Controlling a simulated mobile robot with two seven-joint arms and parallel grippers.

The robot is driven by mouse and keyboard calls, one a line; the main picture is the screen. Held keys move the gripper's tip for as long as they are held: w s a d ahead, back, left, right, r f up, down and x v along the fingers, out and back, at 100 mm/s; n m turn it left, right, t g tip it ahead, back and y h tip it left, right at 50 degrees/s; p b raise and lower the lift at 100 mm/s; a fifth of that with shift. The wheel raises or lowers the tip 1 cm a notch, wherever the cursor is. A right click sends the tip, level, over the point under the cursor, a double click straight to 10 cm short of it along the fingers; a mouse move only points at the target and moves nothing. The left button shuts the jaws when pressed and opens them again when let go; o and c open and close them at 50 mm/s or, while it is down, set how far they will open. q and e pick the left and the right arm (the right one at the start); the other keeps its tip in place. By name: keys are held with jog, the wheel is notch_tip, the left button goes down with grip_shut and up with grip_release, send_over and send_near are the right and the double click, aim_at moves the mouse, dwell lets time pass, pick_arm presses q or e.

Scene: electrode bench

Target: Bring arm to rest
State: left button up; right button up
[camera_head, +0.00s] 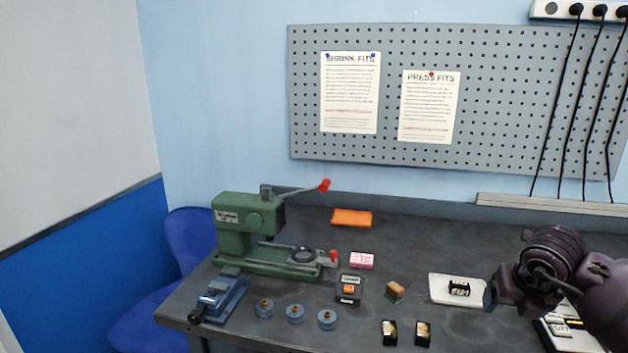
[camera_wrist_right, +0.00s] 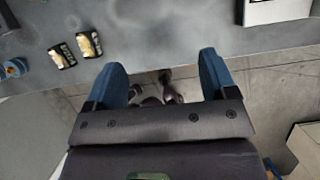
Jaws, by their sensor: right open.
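My right arm comes in from the right in the head view, and its dark gripper (camera_head: 490,297) is beside the white tray at the bench's right. In the right wrist view my right gripper (camera_wrist_right: 162,75) has its two blue fingers wide apart with nothing between them. Below the gap show the bench's front edge and the floor. My left arm and gripper are not in view.
A green press (camera_head: 248,222) and a blue vise (camera_head: 222,296) stand at the bench's left. The back middle is mostly clear.

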jog(key=s+a+f+m+y, duration=0.1)
jog(key=s+a+f+y, duration=0.35)
jog(key=a+y, duration=0.4)
jog(key=s+a+f+m+y, duration=0.1)
jog(key=s+a+f+y, duration=0.2)
jog(key=s+a+y, duration=0.5)
jog(key=s+d+f+m+t+h, duration=0.3)
jog(key=s+f+m+h, duration=0.3)
jog(key=f+m, duration=0.4)
jog(key=s+d+f+m+t+h, duration=0.3)
jog(key=s+f+m+h, duration=0.3)
jog(key=m, duration=1.3)
notch_tip(320, 180, down, 5)
jog(key=d+h, duration=0.1)
jog(key=h, duration=0.2)
jog(key=shift+s+d+r+m+t, duration=0.15)
jog(key=shift+s+d+m+t, duration=0.1)
jog(key=shift+s+m+t, duration=0.15)
jog(key=shift+h, duration=0.25)
